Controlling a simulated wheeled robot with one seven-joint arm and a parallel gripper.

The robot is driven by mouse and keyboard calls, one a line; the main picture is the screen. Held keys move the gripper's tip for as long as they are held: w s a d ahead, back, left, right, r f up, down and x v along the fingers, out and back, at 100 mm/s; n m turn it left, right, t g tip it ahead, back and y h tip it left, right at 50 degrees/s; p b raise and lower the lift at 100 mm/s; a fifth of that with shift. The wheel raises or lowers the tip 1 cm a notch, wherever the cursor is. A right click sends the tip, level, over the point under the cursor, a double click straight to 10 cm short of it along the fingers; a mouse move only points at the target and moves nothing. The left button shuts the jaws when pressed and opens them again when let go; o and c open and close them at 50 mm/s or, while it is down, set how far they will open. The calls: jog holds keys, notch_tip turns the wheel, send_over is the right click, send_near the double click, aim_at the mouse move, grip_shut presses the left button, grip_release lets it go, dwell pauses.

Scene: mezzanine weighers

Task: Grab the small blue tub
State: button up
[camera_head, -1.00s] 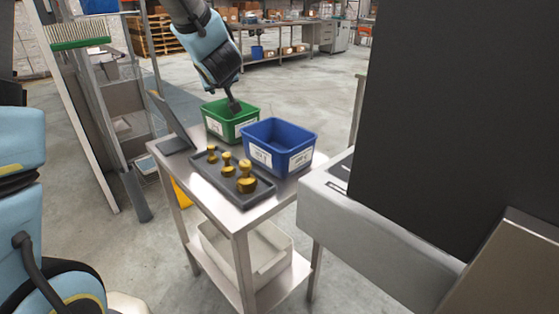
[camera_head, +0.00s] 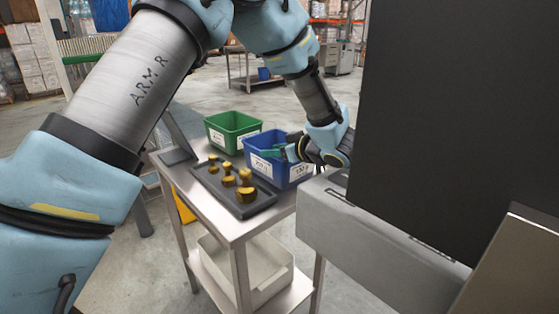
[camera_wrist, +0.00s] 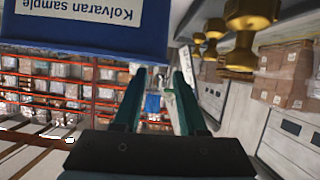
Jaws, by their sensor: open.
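A blue tub (camera_head: 279,178) with white labels stands on the small metal table. In the wrist view, its blue wall (camera_wrist: 130,44) fills the upper left, upside down, with a label reading "Kolvaran sample". My gripper (camera_head: 276,149) reaches in from the right, in front of the tub in the head view, and hides part of it. In the wrist view, my gripper (camera_wrist: 160,72) has its two teal fingers apart with nothing between them. The tub wall is just beyond the fingertips. I cannot tell if they touch.
A green tub (camera_head: 232,130) stands behind the blue one. A dark tray (camera_head: 212,187) holds brass weights (camera_head: 245,187) at the table's front. A grey unit (camera_head: 355,225) and dark panel stand close on the right. A small blue object (camera_head: 264,73) sits at a distant bench.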

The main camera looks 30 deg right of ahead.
aim_at(259, 150)
jog(key=x, duration=0.3)
jog(key=p+x, duration=0.1)
jog(key=x, duration=0.3)
jog(key=shift+w+r+p, duration=0.15)
jog(key=shift+w+p, duration=0.1)
jog(key=shift+p, duration=0.05)
jog(key=shift+c, duration=0.3)
grip_shut()
dwell(0.8)
